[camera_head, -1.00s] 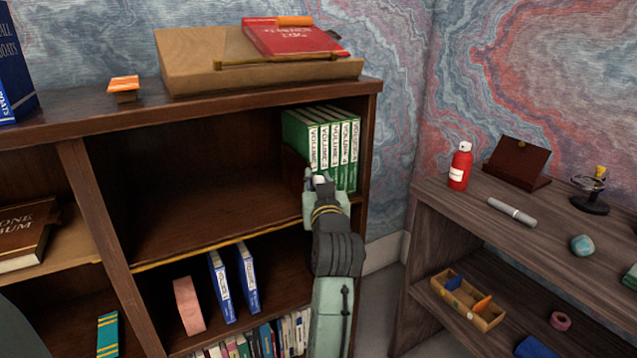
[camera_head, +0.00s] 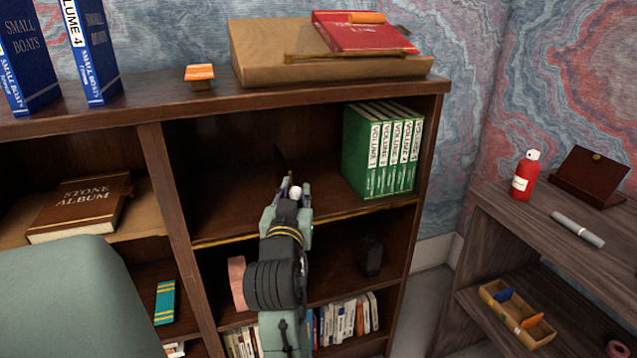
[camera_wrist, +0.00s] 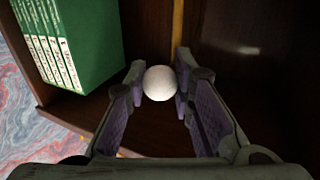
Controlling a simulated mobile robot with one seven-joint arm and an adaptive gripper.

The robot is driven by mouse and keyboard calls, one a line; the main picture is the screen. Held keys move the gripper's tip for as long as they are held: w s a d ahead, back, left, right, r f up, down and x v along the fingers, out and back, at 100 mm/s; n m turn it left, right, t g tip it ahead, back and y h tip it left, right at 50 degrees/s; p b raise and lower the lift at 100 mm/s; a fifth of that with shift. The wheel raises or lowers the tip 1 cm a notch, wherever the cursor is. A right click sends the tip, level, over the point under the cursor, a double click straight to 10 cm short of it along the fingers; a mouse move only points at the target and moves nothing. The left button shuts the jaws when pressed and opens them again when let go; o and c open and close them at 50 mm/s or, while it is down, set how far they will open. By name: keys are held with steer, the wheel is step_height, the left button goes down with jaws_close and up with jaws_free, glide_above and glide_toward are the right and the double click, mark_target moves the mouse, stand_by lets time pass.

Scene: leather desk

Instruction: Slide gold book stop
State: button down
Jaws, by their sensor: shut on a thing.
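A thin dark panel (camera_head: 281,160), apparently the book stop, stands upright on the upper shelf, seen nearly edge-on. My gripper (camera_head: 291,194) is in front of it and shut on a small white round knob (camera_wrist: 159,83), which sits between the fingers in the wrist view. The join between knob and panel is hidden. A gold rail (camera_head: 225,239) runs along the shelf's front edge; a gold strip (camera_wrist: 177,25) also shows behind the knob in the wrist view. Several green volumes (camera_head: 372,160) stand to the right, with a clear gap to the panel.
The shelf left of the panel is bare. A divider (camera_head: 165,190) bounds it, with a brown album (camera_head: 80,205) beyond. A pink block (camera_head: 237,283) and a black object (camera_head: 371,255) stand on the lower shelf. A side desk (camera_head: 535,230) is at the right.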

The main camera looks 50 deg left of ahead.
steer(key=shift+s+a+f, duration=0.2)
steer(key=shift+s+f, duration=0.05)
steer(key=shift+s, duration=0.1)
steer(key=c, duration=1.3)
jaws_free()
steer(key=shift+c, duration=0.2)
steer(key=shift+s, duration=0.1)
steer(key=shift+s+d, duration=0.15)
steer(key=shift+s, duration=0.05)
steer(key=v, duration=0.7)
steer(key=shift+d+r, duration=0.25)
steer(key=shift+w, duration=0.1)
